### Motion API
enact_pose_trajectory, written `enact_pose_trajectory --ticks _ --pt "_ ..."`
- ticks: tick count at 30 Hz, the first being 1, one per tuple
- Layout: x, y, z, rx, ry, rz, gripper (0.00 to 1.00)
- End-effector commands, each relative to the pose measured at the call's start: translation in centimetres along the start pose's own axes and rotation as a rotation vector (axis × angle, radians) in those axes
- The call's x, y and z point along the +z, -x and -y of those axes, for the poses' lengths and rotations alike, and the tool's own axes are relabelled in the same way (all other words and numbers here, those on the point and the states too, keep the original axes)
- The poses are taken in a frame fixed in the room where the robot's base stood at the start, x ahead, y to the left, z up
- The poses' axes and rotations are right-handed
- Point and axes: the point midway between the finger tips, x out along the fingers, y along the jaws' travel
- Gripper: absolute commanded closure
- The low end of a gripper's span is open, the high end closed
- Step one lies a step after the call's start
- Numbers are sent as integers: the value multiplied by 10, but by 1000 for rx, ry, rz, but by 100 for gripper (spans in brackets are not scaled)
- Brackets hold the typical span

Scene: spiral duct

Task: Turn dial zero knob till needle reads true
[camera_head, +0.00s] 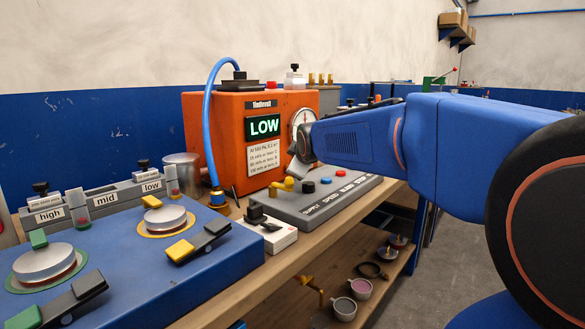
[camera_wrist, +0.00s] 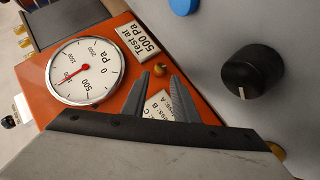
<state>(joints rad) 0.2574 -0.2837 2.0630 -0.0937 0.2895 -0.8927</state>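The round white dial gauge (camera_wrist: 84,71) is on the orange box (camera_wrist: 42,110) in the wrist view. Its thin red needle lies toward the lower left, past the 500 mark; the exact reading is too small to tell. In the head view the gauge (camera_head: 303,122) is partly hidden by my arm.
The orange box's green display (camera_head: 264,127) reads LOW. A grey console (camera_head: 310,203) with coloured buttons stands before it; a black knob (camera_wrist: 252,75) shows close by in the wrist view. A blue hose (camera_head: 207,110) arches at the left. A blue bench unit (camera_head: 130,265) fills the lower left.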

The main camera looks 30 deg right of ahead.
Motion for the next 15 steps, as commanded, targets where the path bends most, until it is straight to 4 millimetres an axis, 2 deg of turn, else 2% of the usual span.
enact_pose_trajectory --ticks 1,15 --pt "0 10 0 2 0 -2 73" --pt "0 92 0 2 -2 -2 73"
